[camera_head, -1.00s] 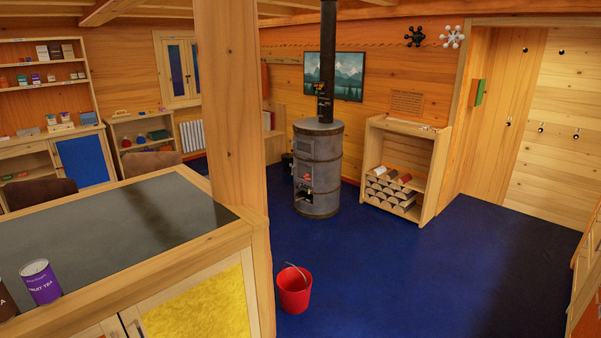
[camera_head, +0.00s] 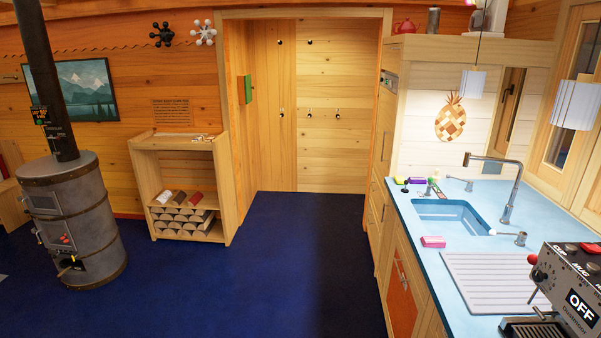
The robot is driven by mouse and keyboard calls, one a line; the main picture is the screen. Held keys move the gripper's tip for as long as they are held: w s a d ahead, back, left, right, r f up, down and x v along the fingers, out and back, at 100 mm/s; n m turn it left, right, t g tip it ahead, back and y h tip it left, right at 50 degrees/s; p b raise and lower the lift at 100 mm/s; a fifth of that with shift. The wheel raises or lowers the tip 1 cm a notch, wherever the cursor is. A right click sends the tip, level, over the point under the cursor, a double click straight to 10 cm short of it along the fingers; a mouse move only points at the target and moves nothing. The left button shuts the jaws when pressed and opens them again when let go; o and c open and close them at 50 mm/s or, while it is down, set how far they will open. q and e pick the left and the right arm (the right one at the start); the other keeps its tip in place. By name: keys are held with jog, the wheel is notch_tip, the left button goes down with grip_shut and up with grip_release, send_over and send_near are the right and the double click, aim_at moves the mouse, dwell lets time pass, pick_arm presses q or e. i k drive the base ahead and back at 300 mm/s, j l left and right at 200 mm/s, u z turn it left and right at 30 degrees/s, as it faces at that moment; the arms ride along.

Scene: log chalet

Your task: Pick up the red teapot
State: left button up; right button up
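A small red teapot (camera_head: 405,27) stands on top of the tall wooden cabinet at the upper right of the head view. It is far off and high up, beside a grey canister (camera_head: 433,20). Neither of my grippers shows in the head view.
A blue counter (camera_head: 408,205) with a sink (camera_head: 450,215) and a coffee machine (camera_head: 570,290) runs along the right. A stove (camera_head: 75,220) and a log shelf (camera_head: 183,140) stand at the left. The blue floor (camera_head: 290,260) between is clear.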

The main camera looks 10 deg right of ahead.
aim_at(407, 26)
jog(key=i+z, duration=0.1)
jog(key=i, duration=4.15)
jog(key=i+z, duration=0.35)
jog(key=i, duration=0.15)
jog(key=i+j+z, duration=0.3)
jog(key=i, duration=0.2)
jog(key=i+j+z, duration=0.35)
jog(key=i, duration=0.15)
